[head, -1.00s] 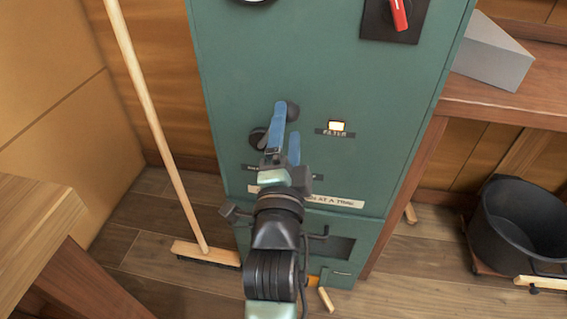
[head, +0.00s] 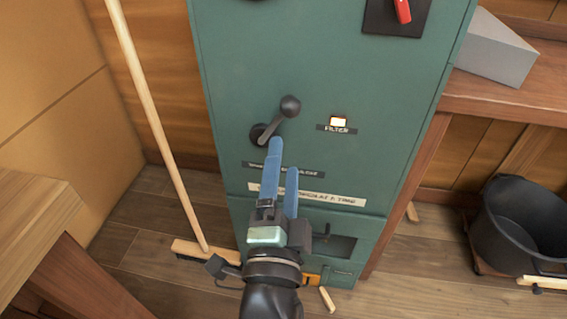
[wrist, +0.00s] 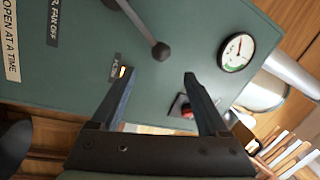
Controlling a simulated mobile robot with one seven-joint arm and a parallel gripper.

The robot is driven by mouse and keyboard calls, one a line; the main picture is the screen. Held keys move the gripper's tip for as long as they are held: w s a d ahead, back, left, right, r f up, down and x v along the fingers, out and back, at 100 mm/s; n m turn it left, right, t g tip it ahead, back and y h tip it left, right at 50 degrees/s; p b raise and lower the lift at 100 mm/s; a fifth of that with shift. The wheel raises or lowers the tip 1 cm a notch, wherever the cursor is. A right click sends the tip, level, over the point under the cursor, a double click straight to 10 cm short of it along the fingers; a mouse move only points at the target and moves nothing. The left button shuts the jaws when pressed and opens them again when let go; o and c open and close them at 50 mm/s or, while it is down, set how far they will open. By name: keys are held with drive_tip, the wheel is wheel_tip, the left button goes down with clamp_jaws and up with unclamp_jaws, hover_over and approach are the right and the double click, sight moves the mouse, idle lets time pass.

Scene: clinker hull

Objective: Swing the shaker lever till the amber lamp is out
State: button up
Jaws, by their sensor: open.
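The shaker lever (head: 276,120) is a dark crank with a round knob on the front of the green cabinet (head: 245,60). Its knob points up and to the right in the head view. It also shows in the wrist view (wrist: 144,28), with the knob just beyond my fingers. The amber lamp (head: 338,121) is lit above a label reading FILTER. It also glows in the wrist view (wrist: 122,72). My gripper (head: 283,165) has blue fingers, open and empty. In the head view it is below the lever, apart from the knob.
A red switch (head: 402,10) sits on a black plate at the cabinet's top. A broom (head: 160,130) leans left of the cabinet. A wooden table edge (head: 40,215) is at the left. A black bucket (head: 520,225) and a bench (head: 500,105) stand at the right.

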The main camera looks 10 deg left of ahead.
drive_tip(key=shift+d+f, duration=0.1)
drive_tip(key=c, duration=0.4)
drive_tip(key=shift+w+d+f, duration=0.1)
drive_tip(key=shift+d+f, duration=0.1)
drive_tip(key=shift+d, duration=0.1)
drive_tip(key=shift+c, duration=1)
drive_tip(key=d+f+m+g+p, duration=0.1)
drive_tip(key=d+f+m+p, duration=0.1)
drive_tip(key=d+f+m+g+y+p, duration=0.1)
drive_tip(key=d, duration=0.1)
drive_tip(key=shift+s+f+g, duration=0.25)
drive_tip(key=shift+f+g, duration=0.05)
clamp_jaws()
drive_tip(key=s+d+r+m+t+y+p, duration=0.1)
drive_tip(key=s+d+r+m+y+p, duration=0.1)
drive_tip(key=s+d+r+m+p, duration=0.1)
drive_tip(key=a+r+p+x, duration=0.1)
drive_tip(key=a+x, duration=0.1)
drive_tip(key=x, duration=1.1)
drive_tip(key=shift+s+a+r+p, duration=0.2)
drive_tip(key=shift+s+a+p, duration=0.05)
drive_tip(key=shift+s+p, duration=0.1)
